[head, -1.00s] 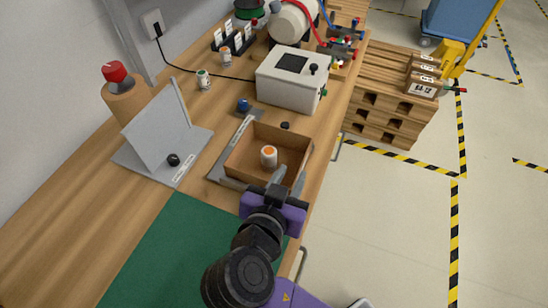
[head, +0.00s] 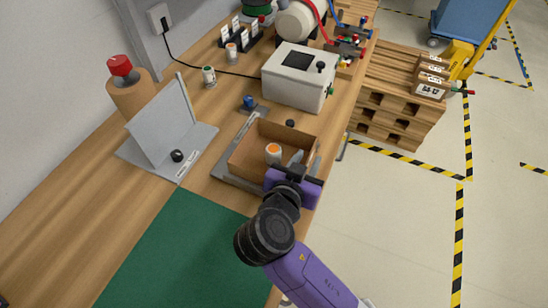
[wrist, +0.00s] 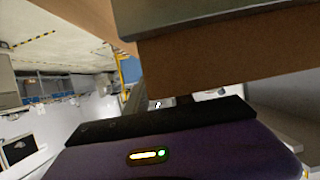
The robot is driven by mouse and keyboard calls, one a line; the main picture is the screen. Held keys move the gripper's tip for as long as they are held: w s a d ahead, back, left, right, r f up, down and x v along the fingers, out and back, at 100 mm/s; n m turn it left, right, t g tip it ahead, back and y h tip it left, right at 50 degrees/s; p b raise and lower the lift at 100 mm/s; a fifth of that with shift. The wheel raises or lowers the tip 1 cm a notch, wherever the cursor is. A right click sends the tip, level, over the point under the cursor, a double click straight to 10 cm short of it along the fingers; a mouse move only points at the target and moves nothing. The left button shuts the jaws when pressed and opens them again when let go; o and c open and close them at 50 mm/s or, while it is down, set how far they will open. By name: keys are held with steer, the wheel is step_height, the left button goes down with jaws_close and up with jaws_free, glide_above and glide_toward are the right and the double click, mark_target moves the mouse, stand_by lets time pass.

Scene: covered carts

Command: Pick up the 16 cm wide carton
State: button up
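The carton is an open brown box (head: 251,142) on a grey plate (head: 226,167) on the wooden bench. A small white container with an orange top (head: 273,151) stands inside it. My gripper (head: 297,160) is at the carton's near right corner, and a grey finger shows over the inside of the box. My purple gripper body hides the near right part of the carton. In the wrist view a brown carton wall (wrist: 220,60) fills the upper right, close to the gripper. The fingers are mostly hidden, so I cannot tell their opening or whether they touch the wall.
A white box with a dark panel (head: 296,90) stands behind the carton. A grey angled stand (head: 160,125) is at the left. A green mat (head: 180,250) lies in front. The bench's right edge is close to the carton, with a handle (head: 343,147) there.

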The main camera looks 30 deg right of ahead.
jaws_close()
stand_by(1.4)
